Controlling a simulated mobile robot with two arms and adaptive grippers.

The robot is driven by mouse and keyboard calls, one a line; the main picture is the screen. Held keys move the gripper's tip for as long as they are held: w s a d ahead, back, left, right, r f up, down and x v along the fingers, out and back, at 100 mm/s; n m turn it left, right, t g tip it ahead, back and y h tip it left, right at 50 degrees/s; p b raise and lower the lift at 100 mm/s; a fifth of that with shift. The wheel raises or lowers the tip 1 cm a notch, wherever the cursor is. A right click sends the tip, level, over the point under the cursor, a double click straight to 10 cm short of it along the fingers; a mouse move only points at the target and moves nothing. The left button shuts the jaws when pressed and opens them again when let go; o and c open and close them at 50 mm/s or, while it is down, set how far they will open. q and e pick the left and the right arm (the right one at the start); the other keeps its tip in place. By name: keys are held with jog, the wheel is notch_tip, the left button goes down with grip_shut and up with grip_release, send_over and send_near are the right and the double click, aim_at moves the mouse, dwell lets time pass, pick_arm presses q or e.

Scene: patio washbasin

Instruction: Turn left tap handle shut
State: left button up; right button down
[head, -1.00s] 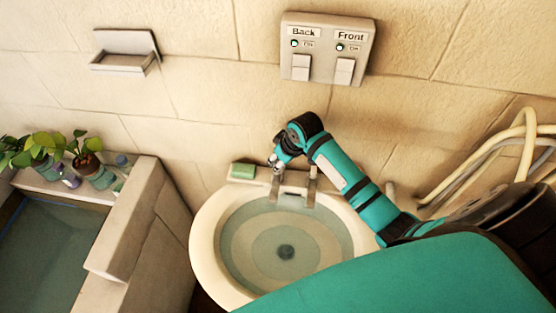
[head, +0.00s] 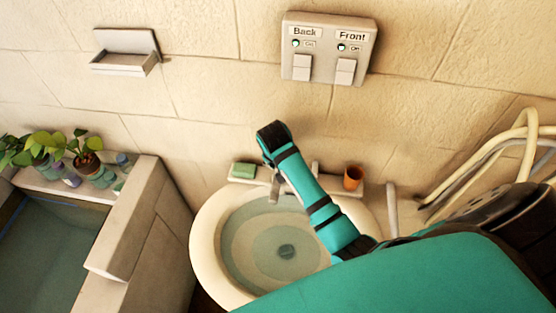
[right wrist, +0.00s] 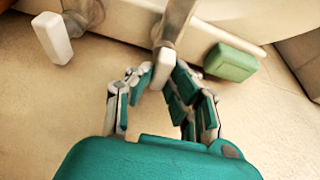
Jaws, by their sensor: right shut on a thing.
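The left tap (head: 274,188) stands at the back of the washbasin (head: 205,225), beside a green soap bar. In the right wrist view its pale handle (right wrist: 165,62) lies between the fingertips of my right gripper (right wrist: 163,80), which is shut on it. My left gripper is not in view.
The green soap (head: 243,171) lies close by the left tap. An orange cup (head: 352,178) stands on the basin's right back corner. A switch panel (head: 328,48) is on the wall above.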

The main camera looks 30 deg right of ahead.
jog(key=m+g+h, duration=0.1)
jog(key=m, duration=0.3)
jog(key=shift+s+f, duration=0.1)
jog(key=shift+f, duration=0.05)
jog(key=shift+m+g, duration=0.3)
jog(key=shift+m, duration=0.1)
jog(key=shift+s+f, duration=0.1)
jog(key=c, duration=1.2)
grip_release()
jog(key=shift+c, duration=0.2)
jog(key=shift+o, duration=1.1)
jog(key=shift+s+d, duration=0.1)
jog(key=shift+d, duration=0.05)
jog(key=shift+w+a+r, duration=0.2)
